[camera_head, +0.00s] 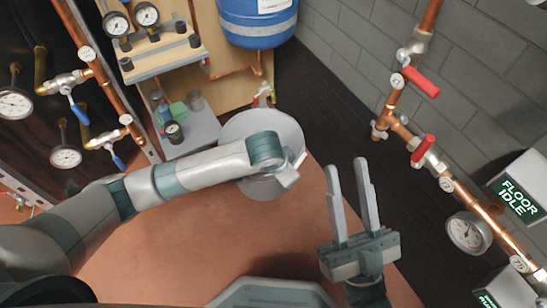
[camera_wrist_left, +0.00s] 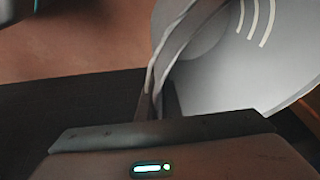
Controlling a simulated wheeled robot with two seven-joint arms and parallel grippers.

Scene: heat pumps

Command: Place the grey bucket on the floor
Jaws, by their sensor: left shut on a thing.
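The grey bucket (camera_head: 236,126) is in the middle of the head view, below the blue tank, partly hidden behind my left forearm. My left gripper (camera_head: 287,173) is at its right side. In the left wrist view the pale grey bucket (camera_wrist_left: 245,75) fills the right side, with curved light marks on its surface. The left fingers (camera_wrist_left: 157,92) are shut on its edge. Whether the bucket touches the floor cannot be told. My right gripper (camera_head: 347,164) is open and empty, right of the bucket, with its two fingers apart.
The reddish floor (camera_head: 250,235) is bare in front of the bucket; a dark floor strip (camera_head: 325,110) runs along the wall. Copper pipes with red valves (camera_head: 422,82) and a "FLOOR IDLE" sign (camera_head: 518,197) stand right. A gauge bench (camera_head: 165,50) and blue tank (camera_head: 258,22) stand behind.

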